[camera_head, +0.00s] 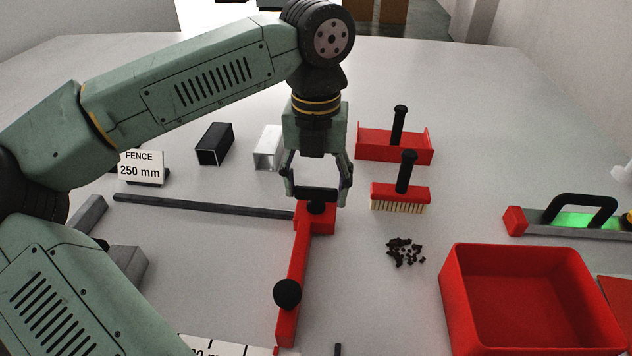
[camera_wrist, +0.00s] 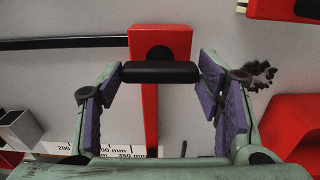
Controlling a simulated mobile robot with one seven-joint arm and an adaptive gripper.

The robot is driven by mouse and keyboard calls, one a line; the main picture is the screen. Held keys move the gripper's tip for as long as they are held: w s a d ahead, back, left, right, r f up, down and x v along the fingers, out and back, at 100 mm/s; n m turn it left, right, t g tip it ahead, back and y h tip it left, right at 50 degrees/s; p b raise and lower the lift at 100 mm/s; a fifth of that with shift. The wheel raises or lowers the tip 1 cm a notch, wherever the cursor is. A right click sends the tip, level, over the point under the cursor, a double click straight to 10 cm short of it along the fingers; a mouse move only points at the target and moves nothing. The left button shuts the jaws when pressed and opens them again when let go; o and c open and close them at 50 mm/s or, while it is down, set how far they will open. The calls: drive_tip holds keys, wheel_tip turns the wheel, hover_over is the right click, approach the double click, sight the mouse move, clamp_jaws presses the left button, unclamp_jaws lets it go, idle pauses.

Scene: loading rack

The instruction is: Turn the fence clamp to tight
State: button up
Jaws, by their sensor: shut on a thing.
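The red fence (camera_head: 298,258) lies at the centre of the bench, with a black ball knob (camera_head: 287,292) near its front end. The fence clamp (camera_head: 317,191) is a black bar handle on the red block at the fence's far end. In the wrist view the clamp (camera_wrist: 160,72) lies crosswise, left to right, over the red block (camera_wrist: 160,42). My gripper (camera_head: 318,196) points down over the block, shut on the clamp handle, one finger at each end. The wrist view also shows my gripper's purple finger pads (camera_wrist: 163,82). A sign (camera_head: 141,168) reads "FENCE 250 mm".
A dark rail (camera_head: 205,205) runs left from the block. A scale (camera_wrist: 115,150) lies in front. Dark (camera_head: 214,144) and light (camera_head: 268,147) tubes stand behind. Right are a red dustpan (camera_head: 393,146), brush (camera_head: 400,192), dark debris (camera_head: 404,252), red bin (camera_head: 530,300) and level (camera_head: 575,220).

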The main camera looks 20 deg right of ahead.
drive_tip(key=shift+m+b, duration=0.3)
drive_tip(key=m+b, duration=0.1)
drive_tip(key=m, duration=0.1)
drive_tip(key=shift+f+m+b, duration=0.1)
drive_tip(key=shift+m+b, duration=0.2)
drive_tip(key=m+b, duration=0.1)
drive_tip(key=m, duration=0.4)
drive_tip(key=shift+b, duration=0.35)
drive_tip(key=m, duration=0.5)
drive_tip(key=shift+b, duration=0.35)
drive_tip(key=shift+m, duration=2.3)
drive_tip(key=o, duration=1.2)
drive_tip(key=shift+c, duration=0.2)
